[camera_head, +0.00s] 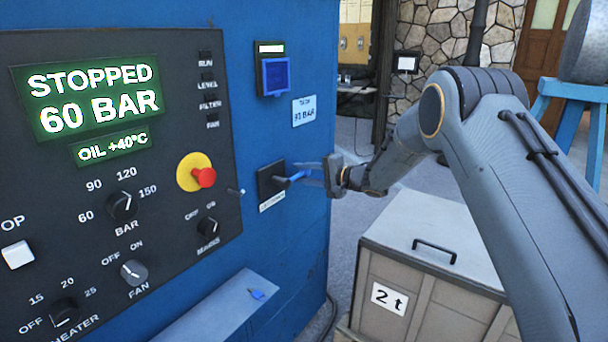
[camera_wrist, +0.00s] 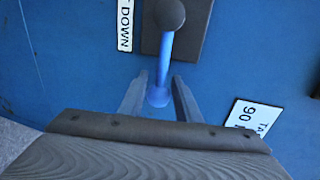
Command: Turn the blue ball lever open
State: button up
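The blue lever (camera_head: 298,176) sticks out to the right from a dark square plate (camera_head: 266,182) on the side of the blue cabinet. In the wrist view the lever (camera_wrist: 166,58) runs from a dark round hub (camera_wrist: 166,14) on the plate (camera_wrist: 196,40) to a blue ball end (camera_wrist: 157,97). My gripper (camera_head: 318,174) is at the lever's outer end. In the wrist view its two fingers (camera_wrist: 159,80) stand apart, one on each side of the lever near the ball, with blue showing between. Contact with the lever cannot be made out.
The control panel (camera_head: 130,255) with a red stop button (camera_head: 205,177) is left of the lever, its display reading STOPPED 60 BAR. A small ledge (camera_head: 215,308) juts out below. A crate (camera_head: 430,290) marked 2 t stands below my arm. A white tag (camera_head: 304,111) is above.

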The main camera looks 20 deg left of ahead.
jog(key=shift+s+d, duration=0.2)
jog(key=b+v, duration=0.2)
jog(key=v, duration=0.5)
jog(key=shift+d, duration=0.2)
jog(key=shift+w, duration=0.15)
